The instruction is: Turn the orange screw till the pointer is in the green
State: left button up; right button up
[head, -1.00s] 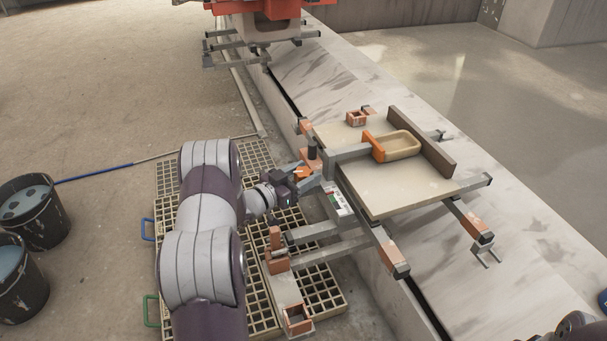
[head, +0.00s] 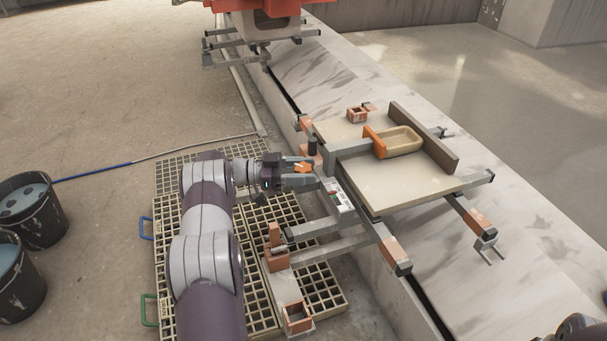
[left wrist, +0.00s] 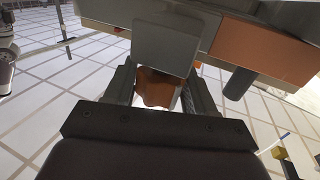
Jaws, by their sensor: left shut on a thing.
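The orange screw (head: 302,168) sits at the left side of the metal frame in the head view. My left gripper (head: 298,167) is shut on it, coming from the left. In the left wrist view the orange lobed knob (left wrist: 156,88) lies between the two fingers, partly hidden behind a grey block. The scale plate (head: 340,198), whitish with small coloured marks, lies right of and below the screw in the head view. The pointer is too small to make out against the marks.
A board (head: 385,190) carries a tan scoop-like tray (head: 402,142) on the frame. An orange-brown bracket (head: 277,250) stands at the frame's near left, above slatted grating (head: 190,290). Two dark buckets (head: 32,212) stand far left.

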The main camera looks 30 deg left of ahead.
pick_arm(q)
jog(key=shift+m+g, duration=0.3)
jog(key=shift+g, duration=0.1)
jog(key=o, duration=1)
jog(key=shift+c, duration=0.2)
jog(key=shift+s+a+r, duration=0.1)
jog(key=shift+a, duration=0.15)
jog(key=p+v, duration=0.1)
jog(key=v, duration=1.1)
jog(key=shift+f, duration=0.35)
jog(key=shift+a, duration=0.1)
